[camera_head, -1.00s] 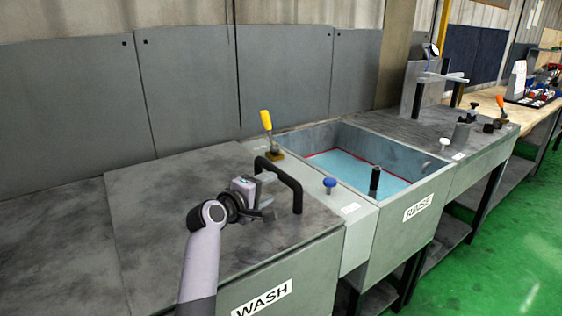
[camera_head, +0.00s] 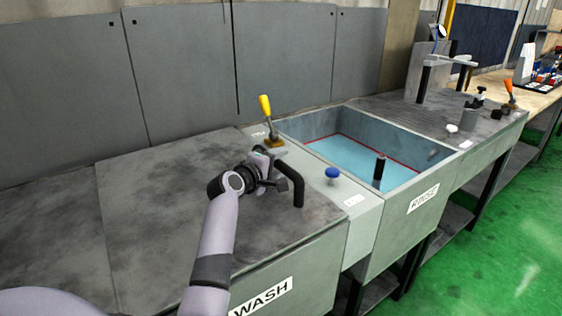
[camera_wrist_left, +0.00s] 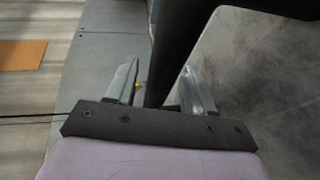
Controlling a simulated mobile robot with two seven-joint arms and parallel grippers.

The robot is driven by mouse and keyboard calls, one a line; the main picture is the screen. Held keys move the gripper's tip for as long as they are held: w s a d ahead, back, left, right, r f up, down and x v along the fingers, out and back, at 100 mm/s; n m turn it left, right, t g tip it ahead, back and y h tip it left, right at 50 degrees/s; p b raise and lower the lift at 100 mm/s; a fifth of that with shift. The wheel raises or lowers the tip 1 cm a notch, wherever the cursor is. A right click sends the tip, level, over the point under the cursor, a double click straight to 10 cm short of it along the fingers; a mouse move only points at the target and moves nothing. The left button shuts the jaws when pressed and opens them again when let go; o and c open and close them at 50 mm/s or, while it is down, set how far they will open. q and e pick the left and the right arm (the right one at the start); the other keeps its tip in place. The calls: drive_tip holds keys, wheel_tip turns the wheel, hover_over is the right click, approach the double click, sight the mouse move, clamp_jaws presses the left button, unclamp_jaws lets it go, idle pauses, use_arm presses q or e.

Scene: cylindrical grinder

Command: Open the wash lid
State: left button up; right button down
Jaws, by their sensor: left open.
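The wash lid (camera_head: 150,215) is a dark, stained grey flat panel on top of the WASH cabinet. It lies flat and closed. A black bar handle (camera_head: 297,188) stands near its right edge. My left gripper (camera_head: 276,172) is at the handle, partly covering its far end. In the left wrist view the open jaws (camera_wrist_left: 160,88) stand on either side of the black handle bar (camera_wrist_left: 178,50). Whether the fingers touch the bar cannot be told. The right gripper is in neither view.
A yellow-handled lever (camera_head: 267,118) stands behind the handle, and a blue knob (camera_head: 332,174) to its right. The open rinse basin (camera_head: 400,190) lies further right. Grey panels (camera_head: 180,70) rise behind the lid.

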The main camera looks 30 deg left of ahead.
use_arm(q)
drive_tip(key=shift+w+f, duration=0.2)
drive_tip(key=shift+w, duration=0.75)
clamp_jaws()
drive_tip(key=shift+a, duration=0.1)
